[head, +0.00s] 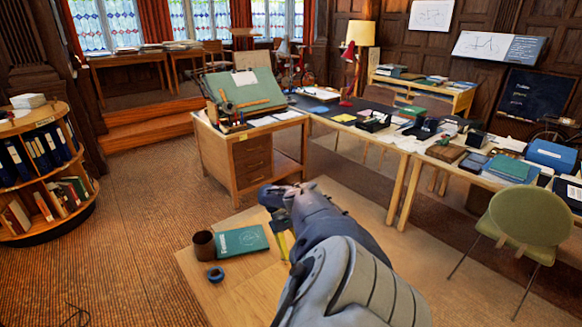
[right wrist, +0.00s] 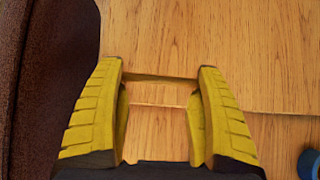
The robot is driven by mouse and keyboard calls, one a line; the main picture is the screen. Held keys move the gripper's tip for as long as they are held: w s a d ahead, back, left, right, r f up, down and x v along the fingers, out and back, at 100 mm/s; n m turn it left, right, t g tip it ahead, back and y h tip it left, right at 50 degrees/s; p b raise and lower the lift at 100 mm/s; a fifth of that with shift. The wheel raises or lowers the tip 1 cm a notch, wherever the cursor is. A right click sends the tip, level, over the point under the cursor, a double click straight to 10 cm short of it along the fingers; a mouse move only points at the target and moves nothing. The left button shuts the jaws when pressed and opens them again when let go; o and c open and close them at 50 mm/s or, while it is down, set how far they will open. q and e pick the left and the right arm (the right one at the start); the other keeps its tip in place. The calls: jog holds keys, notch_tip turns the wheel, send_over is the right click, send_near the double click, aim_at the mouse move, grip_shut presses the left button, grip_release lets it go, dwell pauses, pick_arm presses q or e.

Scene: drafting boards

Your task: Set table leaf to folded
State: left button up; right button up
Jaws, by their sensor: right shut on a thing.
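The wooden table (head: 203,296) lies low at the front of the head view. In the right wrist view a broad wooden panel, seemingly the table leaf (right wrist: 235,48), meets another wooden surface (right wrist: 275,130) along a straight seam. My right gripper (right wrist: 162,80) has yellow ribbed fingers, one on each side of a narrow wooden part at the leaf's edge, and is shut on it. In the head view my right arm covers much of the table, and its gripper (head: 283,240) is partly hidden. I cannot tell the leaf's angle. My left gripper is not in view.
A green book (head: 240,241), a brown cup (head: 204,246) and a blue tape roll (head: 215,273) sit on the table, left of my right gripper. A wooden cabinet desk (head: 250,160) stands behind. A green chair (head: 525,225) stands at right.

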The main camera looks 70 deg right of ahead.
jog(key=shift+s+a+f, duration=0.2)
jog(key=shift+s+f, duration=0.1)
jog(key=shift+c, duration=0.2)
jog(key=o, duration=1.7)
jog(key=shift+s, duration=0.15)
jog(key=shift+d+r, duration=0.1)
jog(key=shift+d+r, duration=0.1)
jog(key=shift+r, duration=4.9)
